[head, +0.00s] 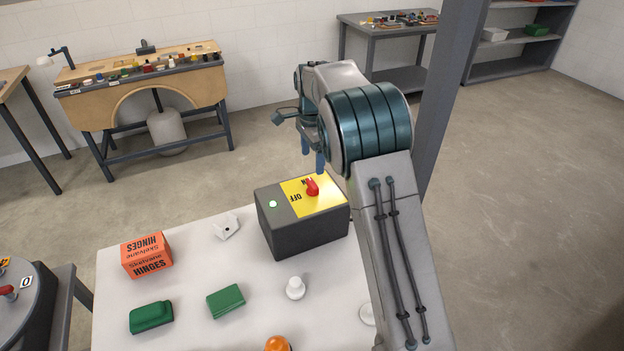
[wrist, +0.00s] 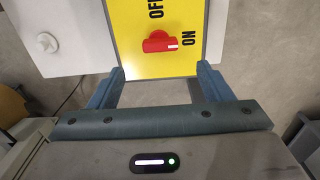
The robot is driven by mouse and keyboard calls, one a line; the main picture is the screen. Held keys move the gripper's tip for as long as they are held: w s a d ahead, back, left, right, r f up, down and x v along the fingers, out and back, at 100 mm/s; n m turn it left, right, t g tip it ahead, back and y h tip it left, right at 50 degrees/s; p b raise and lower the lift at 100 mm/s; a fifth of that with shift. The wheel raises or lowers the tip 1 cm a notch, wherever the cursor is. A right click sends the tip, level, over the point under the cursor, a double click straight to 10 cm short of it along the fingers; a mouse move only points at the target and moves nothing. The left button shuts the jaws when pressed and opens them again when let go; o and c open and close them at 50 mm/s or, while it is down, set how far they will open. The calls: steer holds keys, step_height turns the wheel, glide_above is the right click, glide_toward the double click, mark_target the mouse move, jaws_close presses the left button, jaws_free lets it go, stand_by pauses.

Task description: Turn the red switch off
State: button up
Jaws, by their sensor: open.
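The red switch (head: 312,187) is a rotary knob on a yellow plate (head: 297,204) marked OFF and ON, on top of a dark grey box (head: 305,235). A green light (head: 273,204) glows on the box. In the wrist view the red switch (wrist: 159,42) lies crosswise, its white mark at the right end, near the word ON. My gripper (head: 313,165) hangs above the far side of the box. In the wrist view my gripper (wrist: 160,75) is open and empty, its two blue fingers apart and short of the knob.
The white table (head: 190,275) also holds an orange HINGES box (head: 146,255), two green blocks (head: 226,301), a white knob (head: 295,288), a small white piece (head: 226,227) and an orange dome (head: 277,344). A grey post (head: 445,90) stands behind my arm.

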mark_target(312, 183)
step_height(312, 183, down, 9)
steer(key=shift+p, duration=0.75)
steer(key=c, duration=1)
